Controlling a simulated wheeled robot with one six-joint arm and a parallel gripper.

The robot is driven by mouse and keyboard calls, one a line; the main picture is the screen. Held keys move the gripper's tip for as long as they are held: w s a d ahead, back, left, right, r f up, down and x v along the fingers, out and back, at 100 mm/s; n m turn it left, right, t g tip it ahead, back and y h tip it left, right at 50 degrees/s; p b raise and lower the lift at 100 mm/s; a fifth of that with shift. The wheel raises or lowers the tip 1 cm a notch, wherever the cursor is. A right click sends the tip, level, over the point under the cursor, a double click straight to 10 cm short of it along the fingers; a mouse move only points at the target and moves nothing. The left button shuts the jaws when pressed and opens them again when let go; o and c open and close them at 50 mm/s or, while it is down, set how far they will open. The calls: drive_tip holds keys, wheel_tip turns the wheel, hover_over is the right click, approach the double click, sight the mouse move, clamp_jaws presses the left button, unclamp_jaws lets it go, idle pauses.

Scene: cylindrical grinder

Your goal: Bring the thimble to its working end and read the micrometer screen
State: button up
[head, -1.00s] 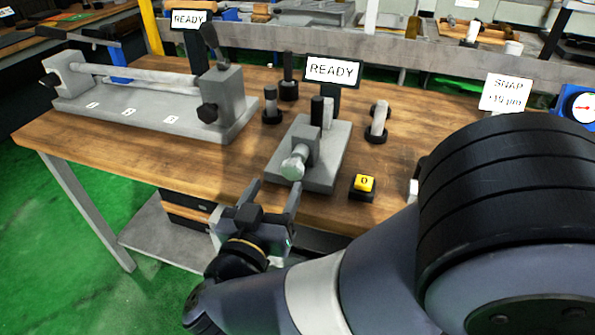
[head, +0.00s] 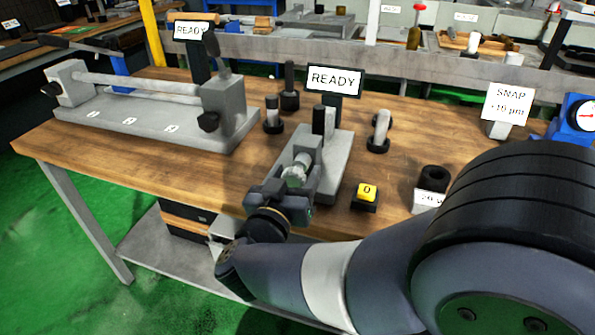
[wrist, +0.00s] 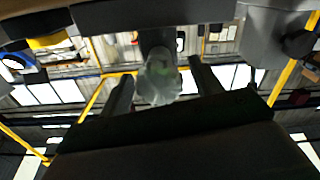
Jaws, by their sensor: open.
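The micrometer stands on a grey base plate (head: 334,150) near the front edge of the bench. Its pale ribbed thimble (head: 295,174) faces me, and it also shows in the wrist view (wrist: 158,80). My gripper (head: 292,182) is open at the thimble, with one finger on each side. In the wrist view the fingers of my gripper (wrist: 164,90) stand apart with gaps beside the thimble. Part of the thimble is hidden by my gripper in the head view. The micrometer screen (head: 334,80) behind it reads READY.
A yellow button (head: 366,192) marked 0 sits right of the base plate. Dark-based cylinders (head: 273,115) stand behind it. A long grey fixture (head: 150,120) with a second READY screen (head: 190,31) is at left. A SNAP sign (head: 508,103) stands at right.

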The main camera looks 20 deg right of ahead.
drive_tip(key=shift+x, duration=1.05)
drive_tip(key=shift+c, duration=0.5)
drive_tip(key=c, duration=0.9)
